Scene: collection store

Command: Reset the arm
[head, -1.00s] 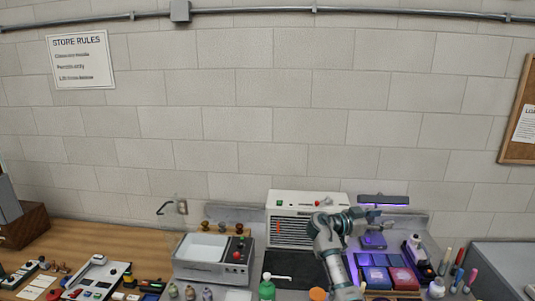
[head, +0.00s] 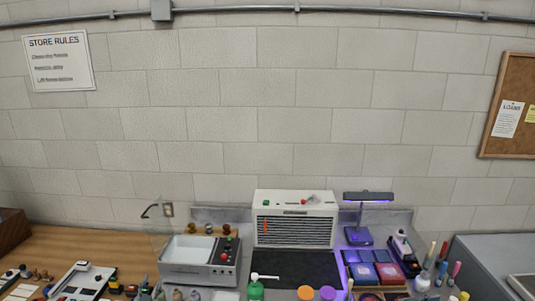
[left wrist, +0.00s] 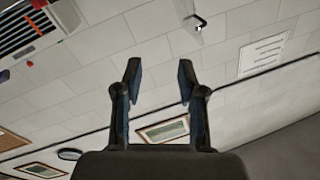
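My left gripper (left wrist: 159,78) shows in the left wrist view with its two dark fingers apart. Nothing is between them; the pale block wall shows through the gap. The wrist view is tilted, with the wall filling most of it. Neither gripper shows in the head view, and no part of my arms stands over the bench there. My right gripper is out of both views.
The bench holds a white grilled unit (head: 295,219), a grey basin unit (head: 200,262), a lamp (head: 368,196), a green bottle (head: 256,290) and coloured boxes (head: 388,272). A wooden table (head: 60,246) is at left.

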